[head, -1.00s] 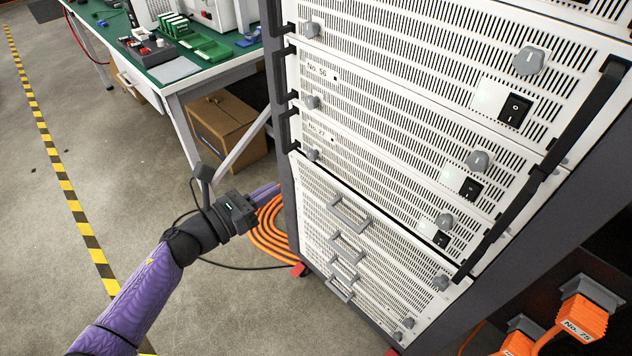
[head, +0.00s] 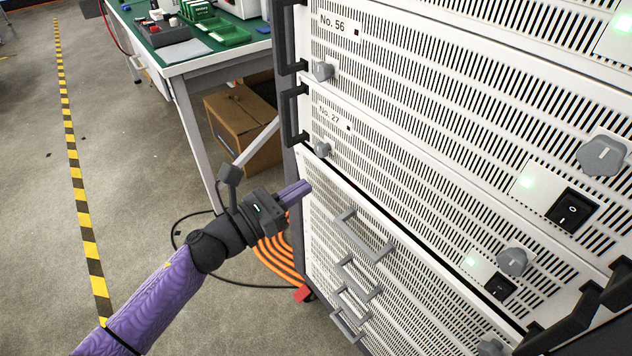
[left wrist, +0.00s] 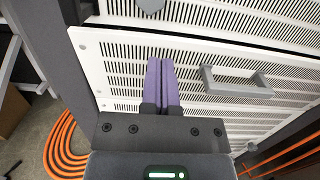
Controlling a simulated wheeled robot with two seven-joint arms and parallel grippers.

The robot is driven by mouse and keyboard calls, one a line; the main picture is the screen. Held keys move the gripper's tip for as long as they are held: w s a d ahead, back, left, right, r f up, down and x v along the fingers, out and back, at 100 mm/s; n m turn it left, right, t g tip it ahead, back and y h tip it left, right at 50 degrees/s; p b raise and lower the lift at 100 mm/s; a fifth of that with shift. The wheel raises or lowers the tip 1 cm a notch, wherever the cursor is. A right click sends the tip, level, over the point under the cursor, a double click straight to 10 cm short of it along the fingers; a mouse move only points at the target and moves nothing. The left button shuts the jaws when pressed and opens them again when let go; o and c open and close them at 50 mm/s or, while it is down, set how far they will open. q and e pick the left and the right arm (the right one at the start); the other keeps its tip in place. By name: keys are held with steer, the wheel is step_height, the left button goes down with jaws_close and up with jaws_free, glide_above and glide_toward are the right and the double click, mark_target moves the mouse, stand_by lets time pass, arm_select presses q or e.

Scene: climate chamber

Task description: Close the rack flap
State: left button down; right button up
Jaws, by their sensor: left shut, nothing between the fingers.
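The rack flap looks to be the white perforated panel (head: 345,200) low on the rack, below the unit marked No. 27. Its top edge shows a dark gap to the unit above, and it appears to lean slightly outward. A grey bar handle (head: 362,236) is on its front. My left gripper (head: 305,187) is shut and empty, its purple fingers close to the panel's upper left edge. In the left wrist view the shut fingers (left wrist: 160,65) lie in front of the panel (left wrist: 125,70), left of its handle (left wrist: 236,82). I cannot tell whether they touch it. My right gripper is not in view.
Orange cables (head: 272,255) lie coiled on the floor beside the rack. A cardboard box (head: 240,125) stands under the green-topped workbench (head: 185,50). Knobs and a black switch (head: 572,210) stick out from the units above.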

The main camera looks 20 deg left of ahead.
mark_target(327, 172)
arm_select(q)
steer(key=x, duration=0.2)
steer(key=shift+w+d+b, duration=0.15)
steer(key=shift+w+b, duration=0.1)
steer(key=shift+b, duration=0.05)
steer(key=shift+w+d, duration=0.3)
steer(key=shift+w, duration=0.1)
steer(key=shift+r, duration=0.1)
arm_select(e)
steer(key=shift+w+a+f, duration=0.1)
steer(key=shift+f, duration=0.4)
